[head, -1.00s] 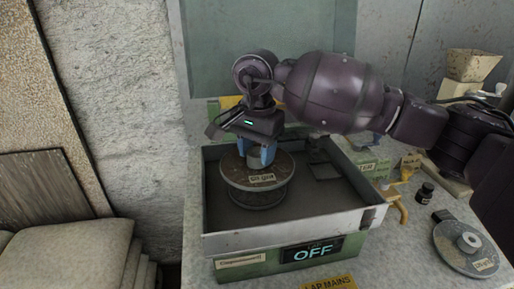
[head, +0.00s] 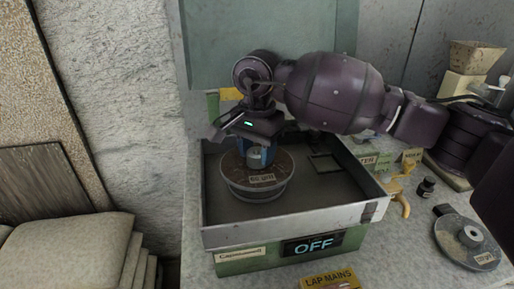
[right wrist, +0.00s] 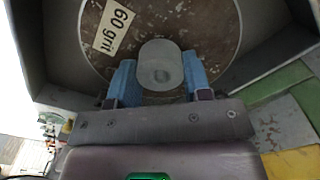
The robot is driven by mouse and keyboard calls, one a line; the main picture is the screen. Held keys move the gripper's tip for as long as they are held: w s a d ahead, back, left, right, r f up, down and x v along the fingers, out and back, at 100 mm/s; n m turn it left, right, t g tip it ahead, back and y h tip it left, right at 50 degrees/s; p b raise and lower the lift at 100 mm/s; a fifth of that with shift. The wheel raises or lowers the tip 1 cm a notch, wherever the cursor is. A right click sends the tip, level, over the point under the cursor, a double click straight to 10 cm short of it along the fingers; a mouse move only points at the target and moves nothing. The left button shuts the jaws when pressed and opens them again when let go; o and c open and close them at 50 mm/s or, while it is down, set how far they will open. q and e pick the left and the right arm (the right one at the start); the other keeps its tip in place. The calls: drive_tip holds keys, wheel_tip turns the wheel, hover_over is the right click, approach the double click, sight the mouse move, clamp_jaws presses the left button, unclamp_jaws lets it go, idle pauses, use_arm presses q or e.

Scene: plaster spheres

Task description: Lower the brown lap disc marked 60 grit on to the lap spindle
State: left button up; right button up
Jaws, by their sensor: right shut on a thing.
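The brown lap disc (head: 239,176) has a speckled face, a pale label and a grey central hub. Its label reads 60 grit in the right wrist view (right wrist: 113,29). My right gripper (head: 256,153) is shut on the hub, with a blue finger on each side; the grip also shows in the right wrist view (right wrist: 160,80). The disc is inside the open metal box (head: 290,232), above or on a round grey part. The lap spindle is hidden under the disc, so I cannot tell whether they touch. My left gripper is not in view.
The box has a raised lid (head: 262,40) behind it and an OFF display (head: 313,244) in front. Another grey disc (head: 467,243) lies on the bench at right. A yellow tap (head: 399,190) and a small dark bottle (head: 426,188) stand nearby.

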sight(257, 163)
drive_tip(key=shift+f+b, duration=0.55)
drive_tip(key=shift+f, duration=1.05)
drive_tip(key=o, duration=1.3)
drive_tip(key=shift+c, duration=0.2)
drive_tip(key=shift+r, duration=0.1)
drive_tip(key=shift+r+p, duration=0.55)
drive_tip(key=shift+r, duration=1.4)
